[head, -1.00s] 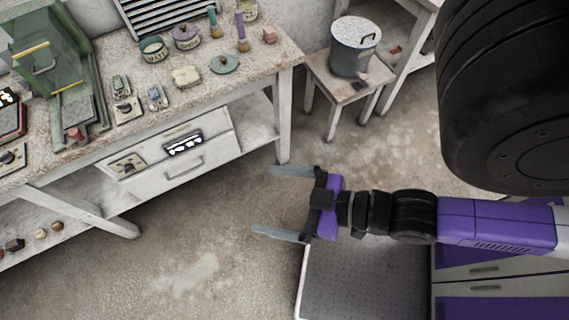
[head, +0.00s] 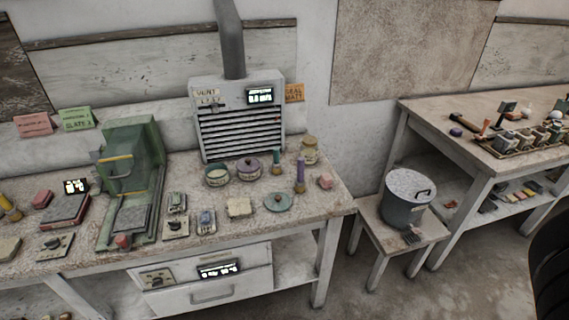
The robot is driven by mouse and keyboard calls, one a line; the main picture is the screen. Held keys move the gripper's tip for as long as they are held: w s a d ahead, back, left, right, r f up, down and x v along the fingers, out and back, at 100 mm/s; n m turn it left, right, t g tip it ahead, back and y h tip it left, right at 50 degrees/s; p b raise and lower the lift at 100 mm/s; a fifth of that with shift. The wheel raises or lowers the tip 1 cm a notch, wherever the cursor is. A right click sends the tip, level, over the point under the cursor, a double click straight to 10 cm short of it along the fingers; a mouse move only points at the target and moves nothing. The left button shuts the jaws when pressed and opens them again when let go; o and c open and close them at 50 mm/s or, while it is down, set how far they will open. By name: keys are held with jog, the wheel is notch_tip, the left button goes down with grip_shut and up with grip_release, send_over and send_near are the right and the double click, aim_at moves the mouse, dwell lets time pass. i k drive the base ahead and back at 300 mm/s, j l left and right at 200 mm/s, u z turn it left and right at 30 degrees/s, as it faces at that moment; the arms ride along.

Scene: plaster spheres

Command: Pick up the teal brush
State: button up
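The teal brush (head: 276,161) stands upright on the workbench, with a teal handle and a tan lower end. It is in front of the vent unit, between the purple lidded pot (head: 249,170) and a similar purple brush (head: 300,174). My gripper is out of the head view now, so its state does not show.
The workbench (head: 331,207) also holds a teal-rimmed pot (head: 217,176), a teal lid (head: 278,202), a pinkish block (head: 325,181) and a green machine (head: 132,180). The vent unit (head: 240,122) stands behind. A stool (head: 367,226) with a metal bucket (head: 405,201) is at right.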

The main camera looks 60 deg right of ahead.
aim_at(276, 164)
jog(key=l+z, duration=0.1)
jog(key=z, duration=0.4)
jog(key=i+l+z, duration=0.1)
jog(key=z, duration=0.4)
